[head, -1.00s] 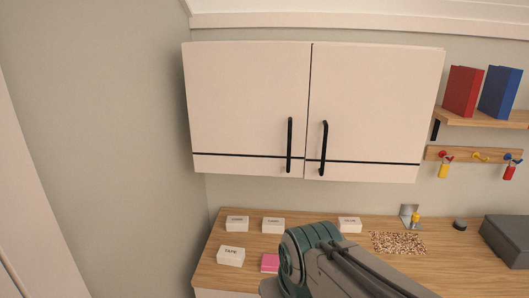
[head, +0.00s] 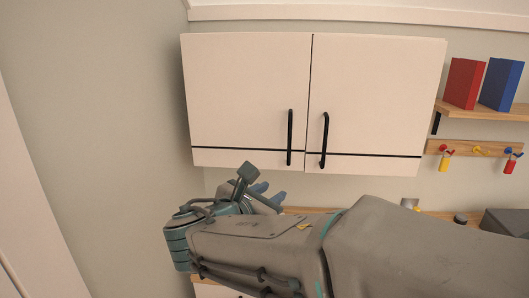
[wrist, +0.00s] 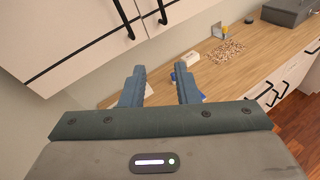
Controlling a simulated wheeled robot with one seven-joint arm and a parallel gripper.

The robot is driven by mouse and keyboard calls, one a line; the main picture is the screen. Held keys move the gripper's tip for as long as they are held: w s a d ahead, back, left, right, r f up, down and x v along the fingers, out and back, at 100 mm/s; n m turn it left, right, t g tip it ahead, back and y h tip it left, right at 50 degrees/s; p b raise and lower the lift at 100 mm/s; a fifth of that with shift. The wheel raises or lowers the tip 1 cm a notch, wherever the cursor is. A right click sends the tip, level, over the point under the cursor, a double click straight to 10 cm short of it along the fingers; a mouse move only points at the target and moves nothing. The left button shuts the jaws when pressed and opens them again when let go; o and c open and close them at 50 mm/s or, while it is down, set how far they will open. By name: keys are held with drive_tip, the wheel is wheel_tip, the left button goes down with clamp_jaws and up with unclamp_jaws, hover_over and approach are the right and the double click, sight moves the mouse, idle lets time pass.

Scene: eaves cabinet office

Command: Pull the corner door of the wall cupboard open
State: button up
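The white wall cupboard hangs on the back wall with two shut doors. Its corner door (head: 245,95) is the left one, against the left wall, with a black vertical bar handle (head: 290,137) near its right edge. The right door (head: 375,95) has a similar handle (head: 324,140). My gripper (head: 268,194) is below the corner door, down and left of its handle and apart from it. In the wrist view my gripper (wrist: 160,76) is open and empty, its blue fingers apart. There the corner door's handle (wrist: 123,18) is above and left of the fingertips.
A wooden worktop (wrist: 265,48) lies below, with small white boxes (wrist: 190,58) and a speckled patch (wrist: 227,51). A grey box (wrist: 290,10) stands farther right. At right are a shelf with red and blue binders (head: 463,84) and a hook rail (head: 475,149). The left wall (head: 100,120) is close.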

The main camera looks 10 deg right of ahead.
drive_tip(key=w+a+r+n+t, duration=0.2)
drive_tip(key=a+r+n+t, duration=0.1)
drive_tip(key=a+r+n, duration=0.15)
drive_tip(key=p+x, duration=0.2)
drive_tip(key=x, duration=1.1)
drive_tip(key=shift+w+a+f+t+y+p, duration=0.2)
drive_tip(key=shift+w+f+t+y+p, duration=0.15)
drive_tip(key=shift+w+p, duration=0.1)
drive_tip(key=shift+m, duration=0.25)
clamp_jaws()
unclamp_jaws()
drive_tip(key=shift+s, duration=0.1)
